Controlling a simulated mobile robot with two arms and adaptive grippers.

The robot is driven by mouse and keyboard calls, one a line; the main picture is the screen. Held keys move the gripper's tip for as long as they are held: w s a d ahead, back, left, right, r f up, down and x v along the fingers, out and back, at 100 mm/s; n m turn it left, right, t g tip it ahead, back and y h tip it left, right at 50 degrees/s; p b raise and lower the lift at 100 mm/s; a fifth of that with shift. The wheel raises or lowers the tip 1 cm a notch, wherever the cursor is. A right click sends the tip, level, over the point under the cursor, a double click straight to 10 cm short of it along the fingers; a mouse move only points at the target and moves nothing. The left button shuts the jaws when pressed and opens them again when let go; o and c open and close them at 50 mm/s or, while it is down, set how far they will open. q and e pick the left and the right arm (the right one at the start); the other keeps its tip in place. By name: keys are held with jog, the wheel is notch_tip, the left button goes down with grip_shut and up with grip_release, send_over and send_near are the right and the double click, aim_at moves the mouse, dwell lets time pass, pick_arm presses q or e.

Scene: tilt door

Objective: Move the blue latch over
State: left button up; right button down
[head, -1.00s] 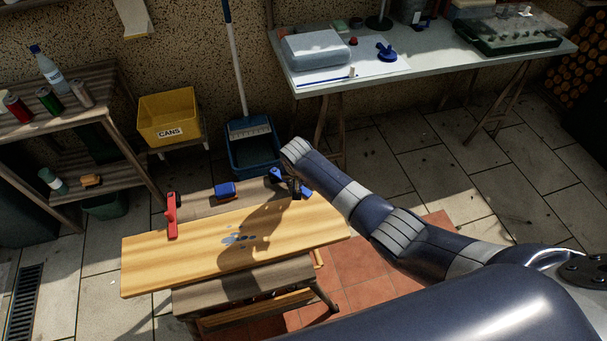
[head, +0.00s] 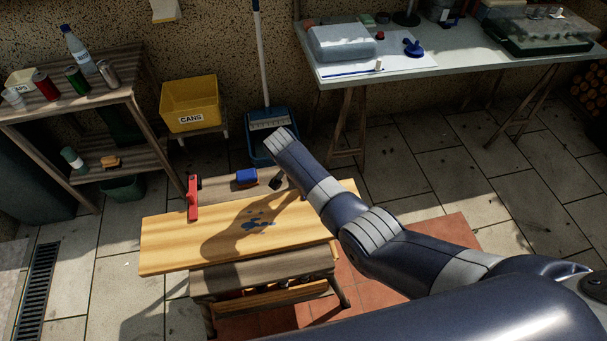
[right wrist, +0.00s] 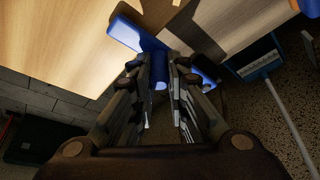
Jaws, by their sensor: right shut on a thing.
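The blue latch (right wrist: 139,37) shows in the right wrist view as a long blue bar beside the wooden panel. Its blue handle (right wrist: 160,74) is between the fingers of my right gripper (right wrist: 160,72), which is shut on it. In the head view my right gripper (head: 278,182) is a small dark shape at the panel's back edge, partly behind my arm, and the latch is hidden there. The light wooden panel (head: 180,245) lies on the bench, with a red latch (head: 193,200) at its back left. My left gripper is not in view.
A blue block (head: 246,177) sits behind the panel, left of my right gripper. A broom and blue dustpan (head: 270,122) stand behind it. A yellow bin (head: 190,98) and a shelf (head: 120,95) are at left, a table (head: 430,72) at back right. The floor at right is clear.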

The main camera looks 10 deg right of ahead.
dwell(0.4)
jog(key=c, duration=1.6)
grip_release()
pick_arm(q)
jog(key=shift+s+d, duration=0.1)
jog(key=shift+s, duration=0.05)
pick_arm(e)
jog(key=shift+o, duration=0.2)
jog(key=shift+r, duration=0.1)
jog(key=v, duration=0.7)
jog(key=shift+r, duration=0.15)
jog(key=shift+a, duration=0.1)
